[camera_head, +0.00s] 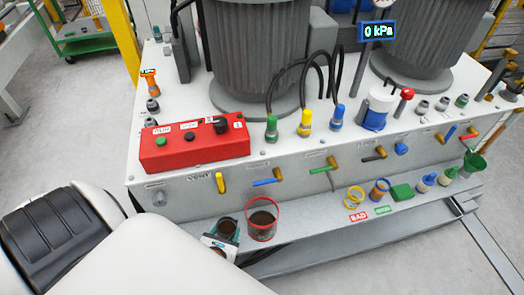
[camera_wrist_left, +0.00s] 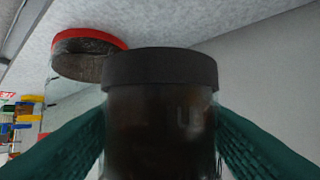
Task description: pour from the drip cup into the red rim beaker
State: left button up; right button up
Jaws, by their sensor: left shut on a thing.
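The drip cup (camera_head: 228,227) is a small dark cup, and its brownish inside shows from above. My left gripper (camera_head: 222,238) is shut on it, just left of the red rim beaker. In the left wrist view the cup (camera_wrist_left: 160,125) stands between the teal fingers, with a black band around its top. I see no clear tilt of the cup. The red rim beaker (camera_head: 263,218) stands on the front ledge with dark brown content inside. It also shows in the left wrist view (camera_wrist_left: 88,42), beyond the cup at upper left. My right gripper is not in view.
A red control box (camera_head: 194,146) sits on the bench above the ledge. Coloured valve handles stick out of the front panel, including a yellow one (camera_head: 221,182).

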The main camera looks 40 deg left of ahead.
aim_at(233, 223)
pick_arm(q)
jog(key=shift+w+d+r+m+g+p, duration=0.3)
jog(key=shift+w+r+m+g+p, duration=0.4)
jog(key=shift+p, duration=0.7)
jog(key=r+p, duration=0.1)
jog(key=r+g+p, duration=0.1)
jog(key=p, duration=0.1)
jog(key=w+r+p, duration=0.1)
jog(key=shift+d+r+g+y+p, duration=0.25)
jog(key=shift+r+g+y+p, duration=0.05)
jog(key=shift+p, duration=0.05)
jog(key=w+r+m+g+p, duration=0.1)
jog(key=r+m+g+y+p, duration=0.1)
jog(key=g, duration=0.1)
jog(key=shift+w+d, duration=0.4)
jog(key=shift+r+g+y, duration=0.15)
jog(key=shift+g+y, duration=0.15)
jog(key=shift+g, duration=0.2)
